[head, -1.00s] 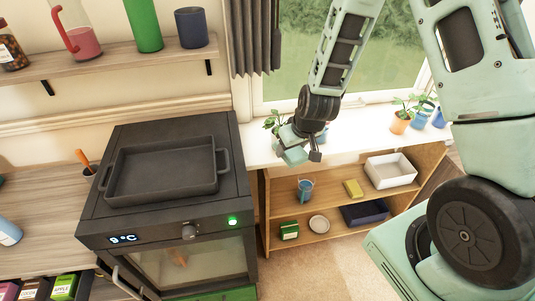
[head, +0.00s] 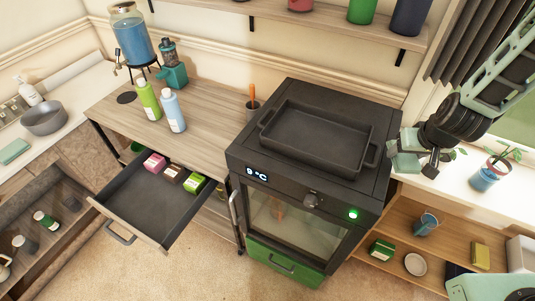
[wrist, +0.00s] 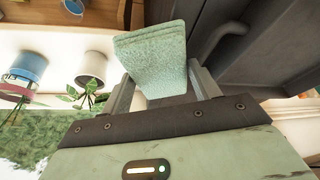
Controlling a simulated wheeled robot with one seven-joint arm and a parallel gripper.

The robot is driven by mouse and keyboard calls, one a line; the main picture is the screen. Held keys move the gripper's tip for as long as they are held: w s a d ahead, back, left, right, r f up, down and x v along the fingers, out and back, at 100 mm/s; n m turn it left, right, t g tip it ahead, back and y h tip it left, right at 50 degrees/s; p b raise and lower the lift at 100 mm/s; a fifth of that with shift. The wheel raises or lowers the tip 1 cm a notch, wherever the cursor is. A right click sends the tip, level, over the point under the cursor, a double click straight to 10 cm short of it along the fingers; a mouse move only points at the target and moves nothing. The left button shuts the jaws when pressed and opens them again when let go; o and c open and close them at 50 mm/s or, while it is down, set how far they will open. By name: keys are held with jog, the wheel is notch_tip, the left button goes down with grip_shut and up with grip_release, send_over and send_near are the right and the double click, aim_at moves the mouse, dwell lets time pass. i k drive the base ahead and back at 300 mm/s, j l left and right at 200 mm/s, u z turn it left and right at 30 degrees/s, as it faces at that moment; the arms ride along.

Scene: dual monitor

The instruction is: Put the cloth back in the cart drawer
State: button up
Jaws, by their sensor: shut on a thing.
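My gripper (head: 420,158) is shut on a folded pale green cloth (wrist: 155,58), which stands out between the grey fingers in the wrist view. In the head view the gripper is just right of the black oven, above the window sill; the cloth is hard to tell from the similarly coloured gripper there. The cart (head: 205,95) has a wooden top and stands left of the oven. Its dark drawer (head: 140,205) is pulled open, with several small boxes (head: 172,173) along its back right side and bare floor in front.
The oven (head: 300,185), with a black tray on top, stands between my gripper and the cart. Bottles (head: 172,110) and a drink dispenser (head: 132,40) stand on the cart. Another folded green cloth (head: 14,151) lies on the left counter. A potted plant (head: 486,176) is right of my gripper.

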aim_at(149, 206)
jog(key=i+j+u, duration=0.1)
jog(key=u, duration=0.3)
jog(key=i+j+u, duration=0.15)
jog(key=j+u, duration=0.25)
jog(key=i+u, duration=0.15)
jog(key=u, duration=0.25)
jog(key=i+j+u, duration=0.15)
jog(key=u, duration=0.25)
jog(key=l+u, duration=0.15)
jog(key=u, duration=0.15)
jog(key=k+l+u, duration=0.1)
jog(key=u, duration=0.2)
